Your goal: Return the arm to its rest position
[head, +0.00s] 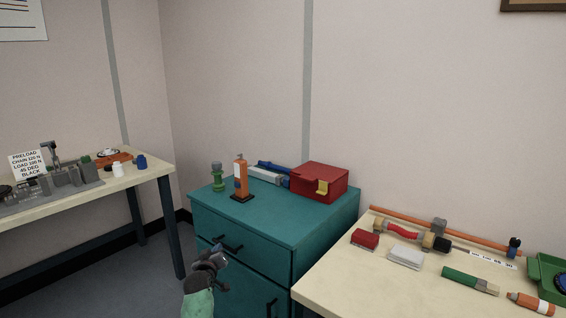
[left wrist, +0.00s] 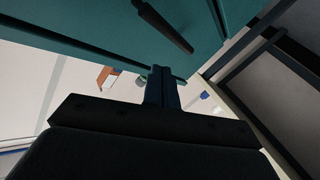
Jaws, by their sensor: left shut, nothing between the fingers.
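My left gripper (head: 217,252) is in front of the teal cabinet in the head view, low and near its drawer handle. Its fingers are shut with nothing between them. In the left wrist view the shut fingers (left wrist: 162,86) point toward the teal cabinet front (left wrist: 90,25), with a dark handle (left wrist: 165,27) above them. I cannot tell whether the gripper touches the cabinet. My right gripper is not in view.
The teal cabinet (head: 270,222) carries a red box (head: 318,180), an orange bottle (head: 240,178) and a green item (head: 217,177). A right bench (head: 345,285) holds several tools. A left table (head: 100,200) holds a sign (head: 28,164). Floor shows between table and cabinet.

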